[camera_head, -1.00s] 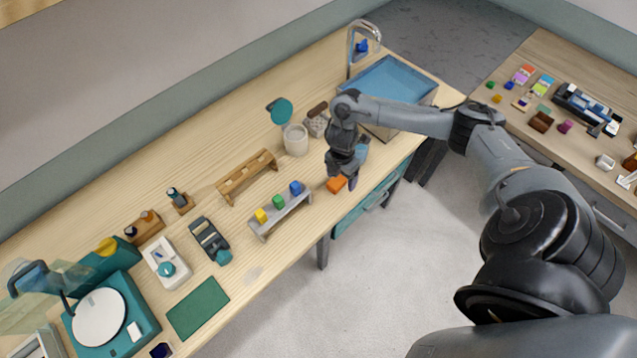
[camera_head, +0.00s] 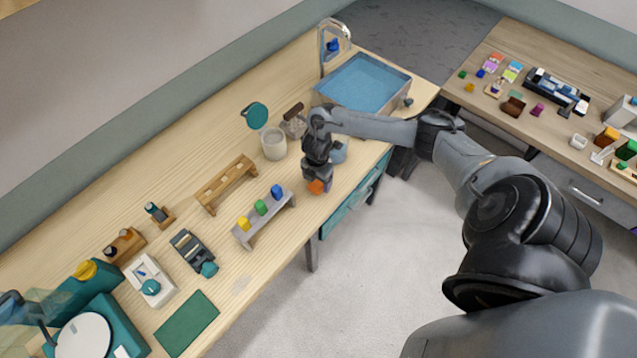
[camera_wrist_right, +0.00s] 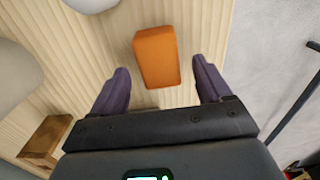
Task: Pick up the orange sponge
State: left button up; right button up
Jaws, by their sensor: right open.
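The orange sponge (camera_head: 316,187) lies on the wooden bench near its front edge, partly hidden by my right gripper (camera_head: 317,181) in the head view. In the right wrist view the sponge (camera_wrist_right: 157,56) is a plain orange block lying on the wood. My right gripper (camera_wrist_right: 158,88) is open and empty, with its two dark fingers spread to either side of the sponge's near end. Most of the sponge lies ahead of the fingertips, and I cannot tell how high the fingers are above the bench. My left gripper is not in view.
A grey rack (camera_head: 264,217) with coloured blocks stands left of the gripper, and a wooden rack (camera_head: 227,184) behind it. A pale cup (camera_head: 273,143) and a blue basin (camera_head: 366,81) are farther back. The bench's front edge is close to the sponge.

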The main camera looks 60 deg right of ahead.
jog(key=shift+f, duration=1.15)
jog(key=shift+c, duration=0.4)
jog(key=c, duration=0.9)
jog(key=shift+r, duration=0.1)
jog(key=shift+c, duration=0.2)
